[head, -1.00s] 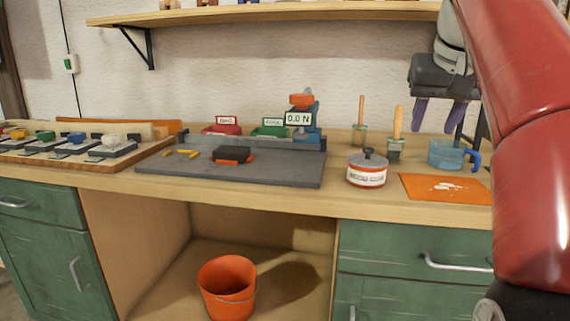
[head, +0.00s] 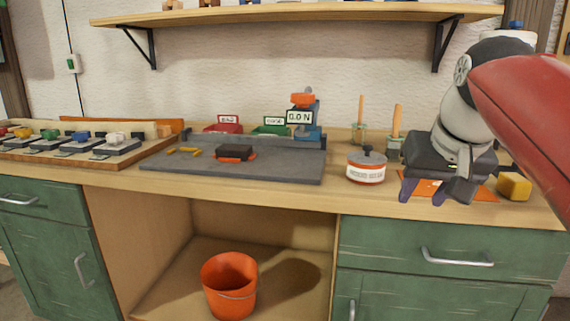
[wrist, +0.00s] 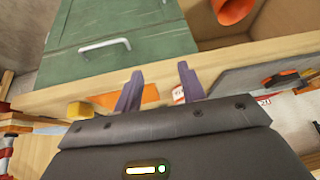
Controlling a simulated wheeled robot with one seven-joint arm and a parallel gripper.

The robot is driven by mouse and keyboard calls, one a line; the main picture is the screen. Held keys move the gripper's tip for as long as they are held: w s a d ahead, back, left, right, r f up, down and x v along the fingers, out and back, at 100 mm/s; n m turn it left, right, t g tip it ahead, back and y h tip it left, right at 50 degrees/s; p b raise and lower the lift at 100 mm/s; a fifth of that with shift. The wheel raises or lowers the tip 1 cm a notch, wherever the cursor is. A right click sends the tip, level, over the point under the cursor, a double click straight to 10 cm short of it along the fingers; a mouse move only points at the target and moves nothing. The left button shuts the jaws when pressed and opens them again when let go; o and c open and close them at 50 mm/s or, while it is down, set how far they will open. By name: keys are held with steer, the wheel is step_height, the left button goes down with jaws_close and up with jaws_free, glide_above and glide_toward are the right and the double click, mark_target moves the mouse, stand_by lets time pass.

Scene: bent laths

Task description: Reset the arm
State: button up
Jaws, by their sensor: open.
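My gripper (head: 423,191) is at the right of the bench in the head view, in front of the orange mat (head: 485,192). Its two purple fingers are apart with nothing between them. In the wrist view the open fingers (wrist: 157,92) point toward the bench's front edge and the green cabinet (wrist: 120,45). The arm hides most of the mat and the area behind it, where the blue cup is out of sight.
A lidded pot (head: 367,167) stands just left of my gripper, and a yellow block (head: 514,186) to its right. A grey board (head: 235,162) holds a dark block (head: 234,152). An orange bucket (head: 229,286) stands below. A shelf (head: 300,14) runs above.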

steer(key=s+a+f, duration=0.2)
steer(key=s+f, duration=0.2)
steer(key=f, duration=0.3)
steer(key=s+a+f+n, duration=0.1)
steer(key=s+a+f, duration=0.1)
steer(key=s+f, duration=0.3)
steer(key=s+a+f, duration=0.2)
steer(key=s+f, duration=0.2)
steer(key=f, duration=0.7)
steer(key=shift+s+f+n, duration=0.15)
steer(key=shift+s+n, duration=0.1)
steer(key=shift+n, duration=0.05)
